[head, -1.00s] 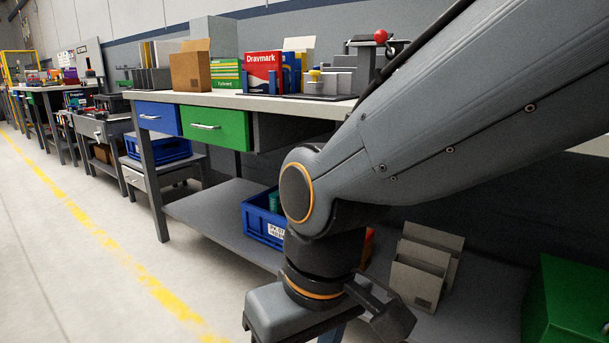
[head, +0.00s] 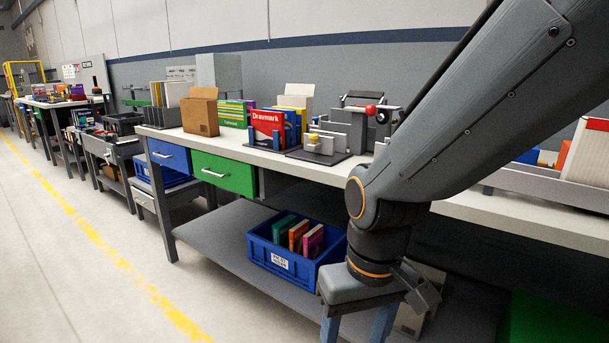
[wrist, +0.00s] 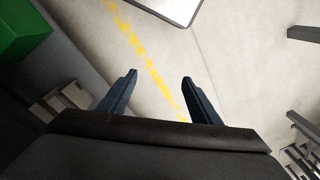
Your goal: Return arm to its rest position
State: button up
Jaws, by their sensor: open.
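My arm reaches down from the upper right of the head view, in front of the workbench. My gripper shows in the wrist view (wrist: 158,78), with its two dark blue fingers spread apart and nothing between them. Beyond the fingers is the pale floor with a yellow line. In the head view the upper parts of the fingers (head: 356,328) show at the bottom edge, and their tips are cut off. The gripper hangs in front of the bench's lower shelf. I cannot tell how far it is from the shelf edge.
The workbench (head: 460,207) has a blue drawer (head: 168,155) and a green drawer (head: 223,174). On its top are a cardboard box (head: 200,112), a red Dravmark box (head: 266,129) and a grey fixture (head: 325,144). A blue crate (head: 283,262) sits on the lower shelf. Floor (head: 70,270) at left is clear.

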jog(key=s+d+r+m+p, duration=0.2)
jog(key=d+r+p, duration=0.9)
jog(key=p, duration=0.7)
notch_tip(320, 180, up, 4)
jog(key=shift+s+d+f+m+h, duration=0.2)
jog(key=shift+d+m+h, duration=0.2)
jog(key=shift+m, duration=0.2)
